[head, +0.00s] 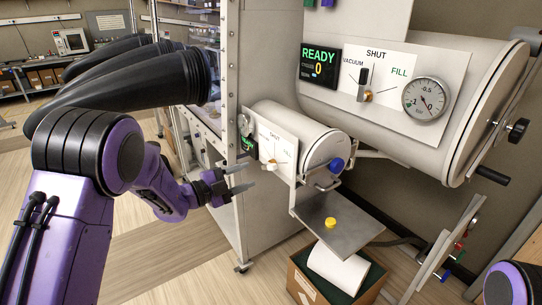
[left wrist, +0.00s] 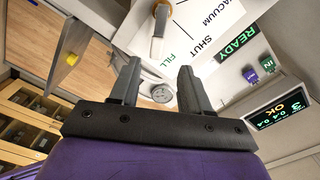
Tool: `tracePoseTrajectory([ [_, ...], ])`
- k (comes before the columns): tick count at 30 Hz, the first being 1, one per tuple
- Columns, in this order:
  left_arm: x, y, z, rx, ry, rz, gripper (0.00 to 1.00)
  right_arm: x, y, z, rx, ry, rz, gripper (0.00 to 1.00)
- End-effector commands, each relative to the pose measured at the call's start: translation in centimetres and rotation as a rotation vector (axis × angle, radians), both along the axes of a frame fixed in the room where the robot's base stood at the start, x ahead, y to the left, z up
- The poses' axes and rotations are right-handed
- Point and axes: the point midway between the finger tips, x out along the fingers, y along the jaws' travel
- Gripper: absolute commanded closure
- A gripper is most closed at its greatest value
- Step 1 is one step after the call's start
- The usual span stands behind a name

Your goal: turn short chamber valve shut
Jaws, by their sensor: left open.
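The short chamber (head: 318,145) is the small light cylinder below the larger chamber. Its tilted white valve panel (head: 281,150) is marked SHUT. A small pale valve handle (head: 271,165) stands out from its lower part. My left gripper (head: 243,178) is open and empty, just left of and below the handle, apart from it. In the left wrist view, a pale handle with a brass-coloured end (left wrist: 158,35) shows beyond my open fingers (left wrist: 160,68), against a panel lettered VACUUM, SHUT and FILL. My right gripper is out of view.
The larger chamber (head: 325,85) with its own valve and gauge (head: 424,99) is above right. A blue knob (head: 337,164) is on the short chamber's end. A metal shelf (head: 330,235) with a yellow item is below. Black glove sleeves (head: 130,85) stick out at left.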

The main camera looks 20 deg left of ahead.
Motion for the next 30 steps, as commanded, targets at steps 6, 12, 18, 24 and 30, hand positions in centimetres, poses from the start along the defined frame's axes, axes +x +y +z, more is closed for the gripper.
tracePoseTrajectory([
  [6, 3.7, -3.2, 0.1, -0.002, 0.005, -0.003, 0.53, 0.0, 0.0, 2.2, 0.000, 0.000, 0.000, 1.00],
  [12, 6.6, -5.3, -0.1, -0.003, 0.006, -0.001, 0.53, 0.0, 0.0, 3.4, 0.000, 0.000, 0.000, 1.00],
  [18, 7.5, -6.0, -0.3, -0.006, 0.007, 0.001, 0.53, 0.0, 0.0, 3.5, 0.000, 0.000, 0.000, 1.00],
  [24, 7.5, -6.0, -0.4, -0.006, 0.007, 0.001, 0.60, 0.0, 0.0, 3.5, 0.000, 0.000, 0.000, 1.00],
  [30, 7.5, -6.0, -0.4, -0.005, 0.008, 0.002, 1.00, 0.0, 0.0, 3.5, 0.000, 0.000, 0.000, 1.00],
])
